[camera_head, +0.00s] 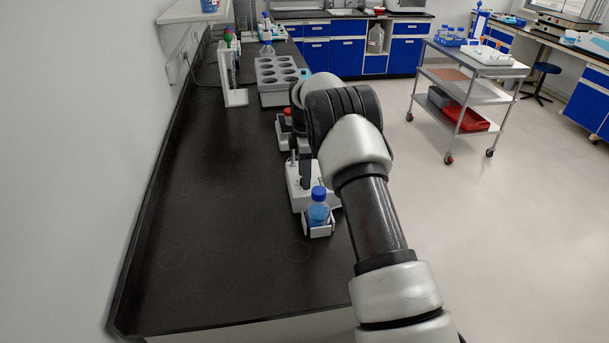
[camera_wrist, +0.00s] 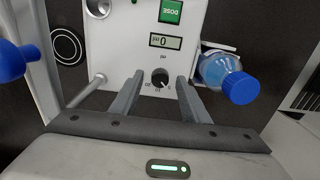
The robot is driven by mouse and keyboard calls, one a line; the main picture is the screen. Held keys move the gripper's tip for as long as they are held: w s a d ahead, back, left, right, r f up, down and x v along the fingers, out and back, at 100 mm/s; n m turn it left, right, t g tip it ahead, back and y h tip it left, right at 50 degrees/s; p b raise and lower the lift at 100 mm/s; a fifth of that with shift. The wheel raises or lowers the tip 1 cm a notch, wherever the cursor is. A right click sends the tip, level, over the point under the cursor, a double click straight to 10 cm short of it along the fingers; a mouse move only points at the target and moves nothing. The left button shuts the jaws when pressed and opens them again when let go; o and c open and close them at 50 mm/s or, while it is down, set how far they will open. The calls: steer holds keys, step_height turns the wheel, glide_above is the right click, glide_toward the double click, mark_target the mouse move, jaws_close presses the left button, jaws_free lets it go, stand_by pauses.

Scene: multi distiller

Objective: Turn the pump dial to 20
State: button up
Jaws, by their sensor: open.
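The pump is a white box with a front panel (camera_wrist: 118,45) that appears upside down in the wrist view. Its small black dial (camera_wrist: 160,74) has printed numbers around one side, and its exact setting is too small to tell. My gripper (camera_wrist: 159,84) is open, with one finger on each side of the dial and nothing between them. Whether the fingers touch the panel is unclear. A display (camera_wrist: 165,42) reading 0 and a green DOSE button (camera_wrist: 170,11) are on the panel. In the head view the pump (camera_head: 295,197) is partly hidden by my arm.
A blue-capped bottle of blue liquid (camera_wrist: 222,72) stands in a holder beside the pump; it also shows in the head view (camera_head: 318,211). A grey rack (camera_head: 275,78) stands farther back. The near left bench is clear.

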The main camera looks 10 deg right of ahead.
steer(key=shift+f, duration=0.25)
steer(key=c, duration=1.1)
steer(key=shift+o, duration=0.2)
